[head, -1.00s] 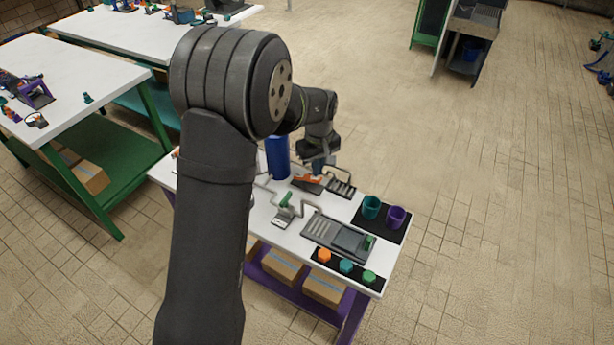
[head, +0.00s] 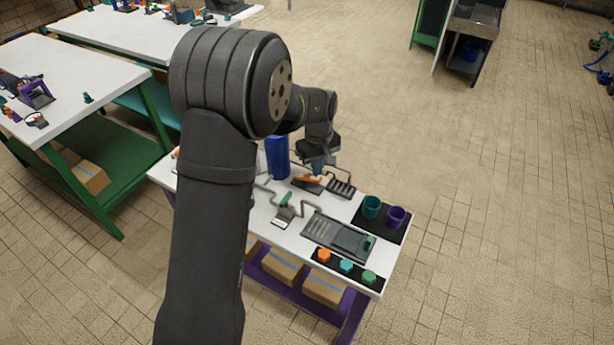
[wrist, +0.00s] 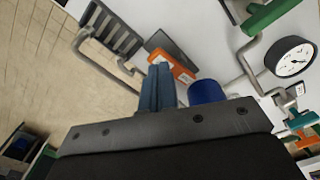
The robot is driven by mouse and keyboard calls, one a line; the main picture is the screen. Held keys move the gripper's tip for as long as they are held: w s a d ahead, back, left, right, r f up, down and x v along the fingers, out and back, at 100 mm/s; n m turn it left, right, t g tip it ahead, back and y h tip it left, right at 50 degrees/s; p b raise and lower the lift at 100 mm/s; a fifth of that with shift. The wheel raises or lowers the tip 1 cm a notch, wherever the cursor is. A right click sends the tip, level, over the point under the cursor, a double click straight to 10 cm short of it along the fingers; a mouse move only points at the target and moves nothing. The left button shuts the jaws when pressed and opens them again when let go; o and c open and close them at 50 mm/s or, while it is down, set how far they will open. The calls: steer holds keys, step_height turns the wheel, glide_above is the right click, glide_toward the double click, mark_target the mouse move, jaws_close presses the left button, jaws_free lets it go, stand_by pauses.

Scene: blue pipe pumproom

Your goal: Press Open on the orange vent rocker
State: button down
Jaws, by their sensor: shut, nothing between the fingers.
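The orange vent rocker (head: 311,179) sits on a dark base on the white table, beside the grey grille. In the wrist view the rocker (wrist: 173,64) lies just beyond the fingertips, with a small pale label at one end; I cannot read its lettering. My gripper (head: 318,169) is over the rocker's far side in the head view. In the wrist view its blue fingers (wrist: 158,72) are together and empty, and they overlap the rocker's near edge. I cannot tell whether they touch it.
A blue cylinder (head: 277,158) stands left of the rocker. A grey grille (head: 340,188) and bent pipes are close by. A green-handled valve (head: 286,200) is nearer. Teal (head: 371,207) and purple (head: 396,216) cups stand on a black mat. A gauge (wrist: 290,57) shows in the wrist view.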

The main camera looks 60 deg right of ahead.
mark_target(317, 179)
steer(key=shift+f, duration=1.6)
steer(key=shift+r, duration=4.25)
steer(key=shift+f, duration=0.15)
step_height(317, 179, down, 8)
steer(key=shift+f, duration=0.15)
